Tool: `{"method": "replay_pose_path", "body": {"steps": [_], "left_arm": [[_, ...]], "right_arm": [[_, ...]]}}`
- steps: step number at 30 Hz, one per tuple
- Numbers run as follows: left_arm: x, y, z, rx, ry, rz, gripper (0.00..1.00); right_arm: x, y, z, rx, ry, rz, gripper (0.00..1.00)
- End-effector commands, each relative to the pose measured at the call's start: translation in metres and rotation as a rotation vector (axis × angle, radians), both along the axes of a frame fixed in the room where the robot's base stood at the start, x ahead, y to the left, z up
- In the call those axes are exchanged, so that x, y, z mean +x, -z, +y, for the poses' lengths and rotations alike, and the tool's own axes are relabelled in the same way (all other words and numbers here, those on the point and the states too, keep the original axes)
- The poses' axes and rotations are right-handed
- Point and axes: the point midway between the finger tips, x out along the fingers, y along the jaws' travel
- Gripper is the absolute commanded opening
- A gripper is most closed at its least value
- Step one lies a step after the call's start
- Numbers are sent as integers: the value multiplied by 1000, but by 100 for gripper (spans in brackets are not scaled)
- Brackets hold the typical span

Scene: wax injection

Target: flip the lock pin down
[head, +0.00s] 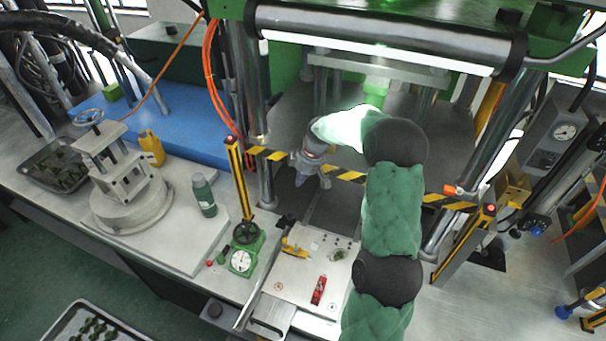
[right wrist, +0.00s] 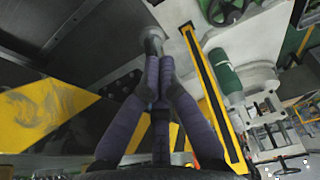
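My right gripper (head: 312,182) hangs over the black-and-yellow striped bar (head: 350,176), near its left part, in front of the press opening. The right wrist view shows its purple fingers (right wrist: 158,80) drawn together at the tips, with nothing clearly held between them. A round grey metal piece (right wrist: 152,40) shows just beyond the fingertips; I cannot tell whether they touch it. I cannot make out the lock pin for certain in either view. My left gripper is not in view.
A yellow post (head: 238,178) stands left of the gripper, near a steel column (head: 266,187) and a green gauge (head: 242,260). A green bottle (head: 204,195) stands farther left. A white control panel (head: 300,268) lies below. The striped bar crosses the press opening.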

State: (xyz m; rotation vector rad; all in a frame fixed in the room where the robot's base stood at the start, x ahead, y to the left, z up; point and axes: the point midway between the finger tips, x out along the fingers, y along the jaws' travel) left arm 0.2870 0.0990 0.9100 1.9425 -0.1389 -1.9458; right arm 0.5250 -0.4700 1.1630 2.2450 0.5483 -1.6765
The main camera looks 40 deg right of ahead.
Motion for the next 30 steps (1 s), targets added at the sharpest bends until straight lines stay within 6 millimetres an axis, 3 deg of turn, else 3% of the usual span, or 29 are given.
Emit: {"method": "replay_pose_path", "body": {"steps": [3,9,30], "left_arm": [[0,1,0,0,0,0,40],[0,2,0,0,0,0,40],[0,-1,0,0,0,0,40]], "right_arm": [[-4,-18,-3,-1,1,-2,0],[-9,-32,-4,1,0,0,0],[-9,-37,-5,0,1,0,0]]}}
